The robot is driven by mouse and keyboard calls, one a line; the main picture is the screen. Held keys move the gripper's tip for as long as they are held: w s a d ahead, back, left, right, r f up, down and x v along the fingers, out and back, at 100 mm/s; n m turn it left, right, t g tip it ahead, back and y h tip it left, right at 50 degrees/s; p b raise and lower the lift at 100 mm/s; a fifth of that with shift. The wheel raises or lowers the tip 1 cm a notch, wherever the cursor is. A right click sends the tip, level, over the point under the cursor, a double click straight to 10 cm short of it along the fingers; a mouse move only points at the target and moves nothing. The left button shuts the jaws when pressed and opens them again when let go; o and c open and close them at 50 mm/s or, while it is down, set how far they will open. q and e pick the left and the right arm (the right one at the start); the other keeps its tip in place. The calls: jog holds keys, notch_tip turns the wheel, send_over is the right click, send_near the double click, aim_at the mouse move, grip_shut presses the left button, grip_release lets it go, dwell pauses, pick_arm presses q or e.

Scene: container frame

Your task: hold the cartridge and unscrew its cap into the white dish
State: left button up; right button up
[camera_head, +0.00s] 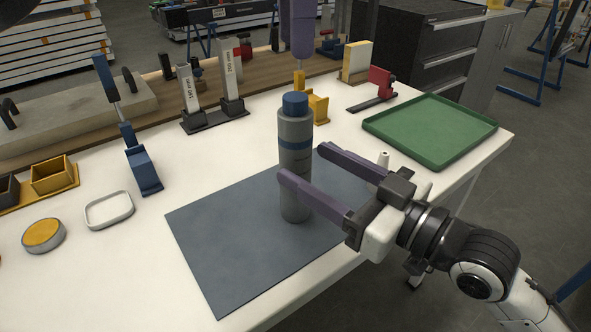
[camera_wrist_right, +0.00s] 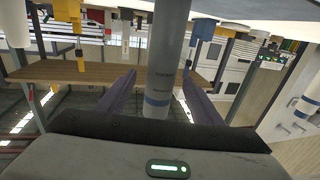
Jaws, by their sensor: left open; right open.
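The grey cartridge (camera_head: 294,165) stands upright on the dark mat, with a blue band and its blue cap (camera_head: 294,104) on top. My right gripper (camera_head: 303,163) is open around the cartridge's body, one purple finger on each side. The right wrist view also shows the cartridge (camera_wrist_right: 163,70) between the spread fingers (camera_wrist_right: 157,85). My left gripper (camera_head: 299,35) is above the cap at the top edge, pointing down with its fingers overlapping in view; it is open and apart from the cap. The white dish (camera_head: 108,224) lies empty on the table at the left.
The dark mat (camera_head: 225,265) lies under the cartridge. A green tray (camera_head: 430,130) is at the right. Black-based holders (camera_head: 213,119) stand behind. The mat's front is clear.

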pick_arm(q)
jog(key=shift+s, duration=0.15)
pick_arm(e)
jog(key=x, duration=0.8)
jog(key=shift+a, duration=0.1)
grip_shut()
